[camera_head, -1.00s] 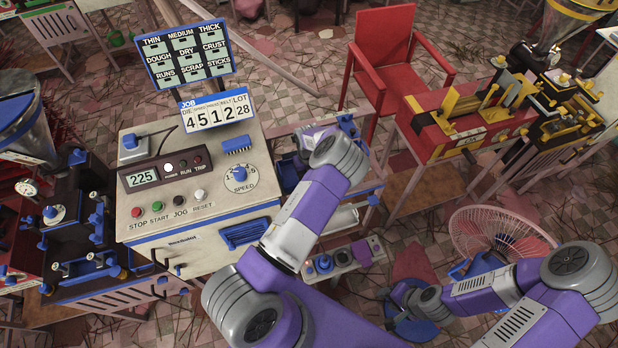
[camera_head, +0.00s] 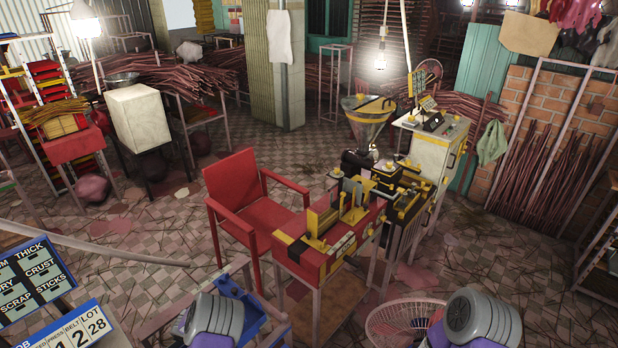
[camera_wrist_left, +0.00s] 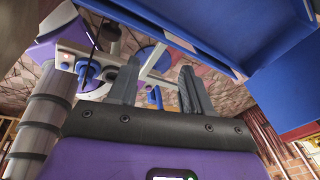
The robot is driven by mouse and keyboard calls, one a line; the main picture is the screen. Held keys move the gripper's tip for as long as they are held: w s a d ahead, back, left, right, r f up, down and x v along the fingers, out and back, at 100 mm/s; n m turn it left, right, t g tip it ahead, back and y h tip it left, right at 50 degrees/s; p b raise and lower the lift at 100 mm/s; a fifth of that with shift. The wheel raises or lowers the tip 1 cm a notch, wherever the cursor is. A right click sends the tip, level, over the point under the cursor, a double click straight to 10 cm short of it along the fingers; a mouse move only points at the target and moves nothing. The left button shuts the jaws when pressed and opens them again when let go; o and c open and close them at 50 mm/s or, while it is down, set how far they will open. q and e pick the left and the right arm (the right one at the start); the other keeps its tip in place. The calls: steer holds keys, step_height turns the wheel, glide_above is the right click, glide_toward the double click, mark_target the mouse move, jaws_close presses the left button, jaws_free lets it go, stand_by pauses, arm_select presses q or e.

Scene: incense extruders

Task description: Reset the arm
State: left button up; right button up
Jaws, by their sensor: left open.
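My left gripper (camera_wrist_left: 158,88) shows in the left wrist view, with its two grey fingers apart and nothing between them. A blue panel (camera_wrist_left: 215,30) fills the upper right of that view, close to the fingers. I cannot tell whether they touch it. In the head view, a grey and purple joint of my left arm shows at the bottom left of centre, and one of my right arm at the bottom right. Neither gripper shows in the head view.
A red chair (camera_head: 240,205) stands beside a red and yellow machine (camera_head: 330,225) in the middle. The job board (camera_head: 70,328) is at the lower left.

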arm_select(q)
steer(key=s+d+f+n+t+h, duration=0.1)
steer(key=s+d+f+n+t, duration=0.3)
steer(key=d+n, duration=0.6)
steer(key=s+d+r+n+g, duration=0.2)
steer(key=s+d+r+n, duration=0.15)
steer(key=s+n, duration=0.4)
steer(key=s+d+r+n+g, duration=0.3)
steer(key=s+d+n, duration=0.2)
steer(key=s+n, duration=0.3)
step_height(320, 180, down, 8)
steer(key=s+b, duration=0.2)
steer(key=b, duration=0.5)
steer(key=shift+r+m+h, duration=0.2)
steer(key=shift+m+h, duration=0.1)
steer(key=shift+m, duration=0.15)
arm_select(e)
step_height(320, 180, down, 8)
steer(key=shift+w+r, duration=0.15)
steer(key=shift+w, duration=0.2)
arm_select(q)
steer(key=shift+s, duration=0.1)
steer(key=shift+c, duration=0.6)
